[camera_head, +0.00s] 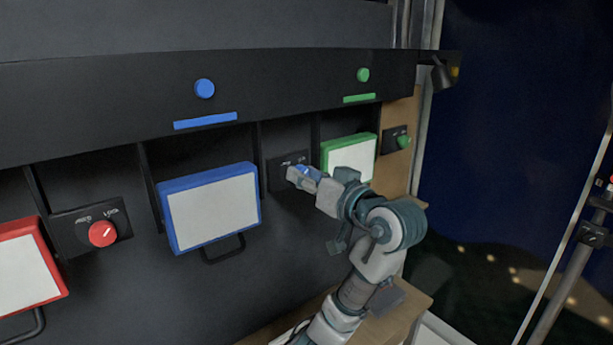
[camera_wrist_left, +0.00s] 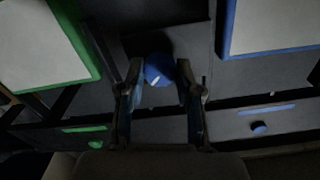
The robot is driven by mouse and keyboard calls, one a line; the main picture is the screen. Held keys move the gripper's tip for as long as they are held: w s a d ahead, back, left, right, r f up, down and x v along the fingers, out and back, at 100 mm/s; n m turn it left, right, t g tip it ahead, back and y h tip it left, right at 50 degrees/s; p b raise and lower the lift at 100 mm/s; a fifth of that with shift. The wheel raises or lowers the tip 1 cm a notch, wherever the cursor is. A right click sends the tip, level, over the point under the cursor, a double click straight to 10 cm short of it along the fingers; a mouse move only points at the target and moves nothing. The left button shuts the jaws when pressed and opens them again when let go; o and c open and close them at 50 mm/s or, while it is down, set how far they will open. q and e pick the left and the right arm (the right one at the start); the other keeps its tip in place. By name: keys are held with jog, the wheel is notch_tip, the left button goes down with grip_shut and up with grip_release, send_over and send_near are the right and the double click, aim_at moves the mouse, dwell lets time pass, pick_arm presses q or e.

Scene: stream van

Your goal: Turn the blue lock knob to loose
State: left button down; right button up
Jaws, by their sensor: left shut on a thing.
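The blue lock knob (camera_head: 306,170) sits on a small black plate (camera_head: 276,176) between the blue-framed panel and the green-framed panel. In the head view it is mostly hidden by my left gripper (camera_head: 303,177). In the left wrist view the round blue knob (camera_wrist_left: 158,66) lies between the two fingers of my left gripper (camera_wrist_left: 159,84), which is shut on it. A short white mark shows on the knob, slanted in that view. The plate's lettering is too small and covered to read. My right gripper is in neither view.
A blue-framed panel (camera_head: 212,208) stands left of the knob and a green-framed panel (camera_head: 349,156) right of it, close to my gripper. A red knob (camera_head: 102,234) and a green knob (camera_head: 403,142) sit on similar plates. A wooden ledge (camera_head: 412,292) lies below.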

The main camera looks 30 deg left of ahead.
pick_arm(q)
jog(key=shift+n+b, duration=1.5)
jog(key=shift+n, duration=7.2)
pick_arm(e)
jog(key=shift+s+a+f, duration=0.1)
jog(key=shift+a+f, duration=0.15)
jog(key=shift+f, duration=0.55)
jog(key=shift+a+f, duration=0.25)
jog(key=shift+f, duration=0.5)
pick_arm(q)
jog(key=shift+a+r+n, duration=0.1)
jog(key=shift+n, duration=0.2)
